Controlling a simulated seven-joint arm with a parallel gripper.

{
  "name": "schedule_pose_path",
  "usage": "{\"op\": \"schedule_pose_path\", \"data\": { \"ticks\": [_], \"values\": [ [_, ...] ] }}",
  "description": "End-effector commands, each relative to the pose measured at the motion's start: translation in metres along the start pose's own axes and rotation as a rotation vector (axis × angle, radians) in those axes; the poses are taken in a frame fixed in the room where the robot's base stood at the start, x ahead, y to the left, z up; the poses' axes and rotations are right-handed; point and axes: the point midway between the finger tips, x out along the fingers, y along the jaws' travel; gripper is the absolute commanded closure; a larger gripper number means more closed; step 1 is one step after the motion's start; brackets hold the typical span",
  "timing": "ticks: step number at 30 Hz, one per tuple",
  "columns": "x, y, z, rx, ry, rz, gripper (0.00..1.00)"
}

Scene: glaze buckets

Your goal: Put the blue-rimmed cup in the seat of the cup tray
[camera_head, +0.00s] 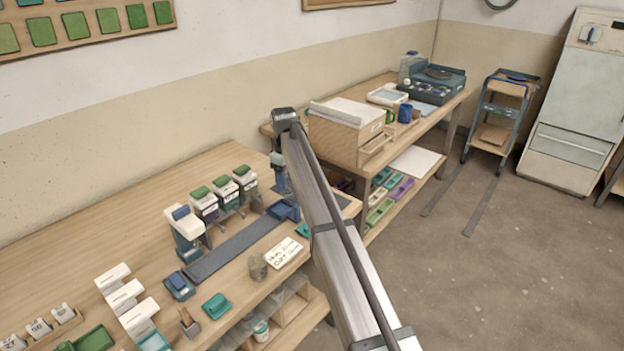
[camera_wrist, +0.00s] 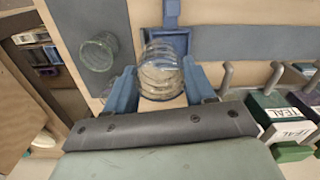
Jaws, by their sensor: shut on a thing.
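My gripper (camera_wrist: 160,88) is shut on a clear, ribbed cup (camera_wrist: 160,72), taken as the blue-rimmed cup; its rim tint is hard to make out. Its two blue fingers grip the cup's sides. A blue tray (camera_wrist: 184,38), which looks like the cup tray, shows just behind the cup. The cup overlaps it in the picture and hides most of it, so I cannot tell whether they touch. In the head view my gripper (camera_head: 280,188) hangs above the bench by the blue tray (camera_head: 288,210). The held cup is not clear there.
A greenish clear cup (camera_wrist: 97,52) stands on a dark mat (camera_wrist: 80,18) left of my gripper. A grey strip (camera_head: 235,247) runs along the bench. Another cup (camera_head: 258,266) stands near a written card (camera_head: 283,252).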

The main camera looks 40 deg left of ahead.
Motion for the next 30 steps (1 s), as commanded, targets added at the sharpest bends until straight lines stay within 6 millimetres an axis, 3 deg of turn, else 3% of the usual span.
{"op": "schedule_pose_path", "data": {
  "ticks": [4, 17, 30],
  "values": [
    [-0.004, -0.016, -0.021, 0.017, -0.001, 0.000, 0.63],
    [-0.001, -0.015, -0.019, 0.143, -0.005, -0.004, 0.63],
    [0.024, -0.015, -0.018, 0.141, -0.006, -0.004, 0.63]
  ]
}}
